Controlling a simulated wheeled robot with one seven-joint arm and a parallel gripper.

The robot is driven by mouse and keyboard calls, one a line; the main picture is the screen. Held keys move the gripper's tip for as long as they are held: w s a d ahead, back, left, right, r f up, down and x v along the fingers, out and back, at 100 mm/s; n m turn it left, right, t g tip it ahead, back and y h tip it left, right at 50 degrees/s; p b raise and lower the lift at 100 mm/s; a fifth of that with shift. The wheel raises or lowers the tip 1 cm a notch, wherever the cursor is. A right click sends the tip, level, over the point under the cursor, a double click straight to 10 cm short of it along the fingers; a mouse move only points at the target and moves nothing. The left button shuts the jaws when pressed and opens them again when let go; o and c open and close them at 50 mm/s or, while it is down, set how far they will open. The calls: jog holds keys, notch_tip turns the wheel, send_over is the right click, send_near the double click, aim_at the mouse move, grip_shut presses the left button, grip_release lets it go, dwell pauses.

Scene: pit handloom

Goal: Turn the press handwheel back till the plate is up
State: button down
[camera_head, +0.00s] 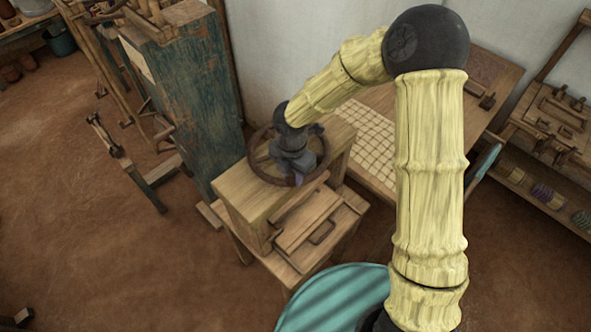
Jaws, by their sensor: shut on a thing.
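The wooden press (242,205) stands in the middle of the view on a low wooden stand. Its dark spoked handwheel (256,167) lies flat on top of the press. My gripper (295,178) reaches down onto the wheel near its middle and right side and is shut on it; the fingertips are mostly hidden by the gripper body. A flat wooden board with a dark handle (322,232) shows at the front of the press, under the top beam. The plate inside the press is not clearly visible, so its height cannot be told.
A tall worn blue-green cabinet (190,95) stands close on the left of the press. A table with a pale grid (362,140) is behind on the right. A wooden rack with spools (545,190) stands at the far right.

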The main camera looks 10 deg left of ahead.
jog(key=shift+w+r, duration=0.1)
jog(key=shift+w, duration=0.05)
jog(key=c, duration=1.1)
grip_release()
jog(key=shift+d, duration=0.1)
jog(key=shift+o, duration=0.2)
notch_tip(320, 180, up, 17)
jog(key=b, duration=0.2)
jog(key=shift+r, duration=0.2)
